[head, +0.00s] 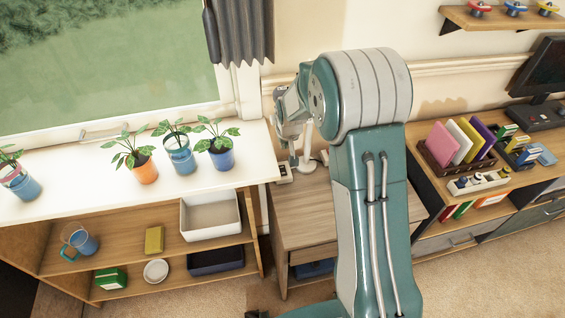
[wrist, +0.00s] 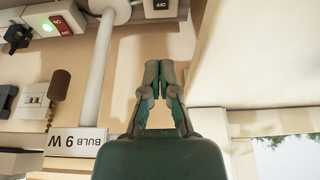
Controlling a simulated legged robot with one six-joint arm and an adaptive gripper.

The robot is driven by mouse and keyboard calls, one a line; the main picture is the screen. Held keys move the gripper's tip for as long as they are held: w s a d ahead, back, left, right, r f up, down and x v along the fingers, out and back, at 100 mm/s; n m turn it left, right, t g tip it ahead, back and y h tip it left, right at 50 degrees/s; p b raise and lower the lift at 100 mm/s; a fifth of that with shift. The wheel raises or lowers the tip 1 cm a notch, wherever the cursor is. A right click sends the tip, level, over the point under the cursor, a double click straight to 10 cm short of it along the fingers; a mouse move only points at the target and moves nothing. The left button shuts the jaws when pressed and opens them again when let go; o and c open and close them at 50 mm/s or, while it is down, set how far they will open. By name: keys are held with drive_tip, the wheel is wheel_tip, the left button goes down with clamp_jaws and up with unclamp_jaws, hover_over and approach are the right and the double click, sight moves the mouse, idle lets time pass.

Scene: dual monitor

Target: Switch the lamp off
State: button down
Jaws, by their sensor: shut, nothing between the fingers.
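My gripper (wrist: 160,68) is shut and empty in the wrist view, its fingertips together and pointing up the picture. To its left is a white lamp stem (wrist: 96,75), apart from the fingers. A card reading "BULB 9 W" (wrist: 75,142) appears upside down by the stem. At the upper left, a white socket unit (wrist: 42,14) has a red switch (wrist: 62,24) and a glowing green light (wrist: 47,29). In the head view, the white lamp (head: 307,146) stands on the wooden desk behind my arm, which hides part of it. The lamp's bulb is not clearly visible.
A black plug (wrist: 18,37) and a white wall plate (wrist: 33,101) are left of the stem. A white ledge (head: 75,205) with potted plants is left of the desk (head: 300,215). The right-hand shelf holds books and a monitor (head: 542,68).

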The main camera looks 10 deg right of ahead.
sight(283, 169)
drive_tip(key=x, duration=1.4)
drive_tip(key=shift+s+f, duration=0.1)
drive_tip(key=shift+s, duration=0.3)
drive_tip(key=shift+f, duration=0.1)
drive_tip(key=shift+f, duration=0.1)
drive_tip(key=shift+s, duration=0.1)
drive_tip(key=shift+s+r, duration=0.2)
drive_tip(key=shift+s, duration=0.45)
wheel_tip(283, 169, up, 14)
drive_tip(key=shift+s, duration=0.2)
drive_tip(key=shift+f, duration=0.1)
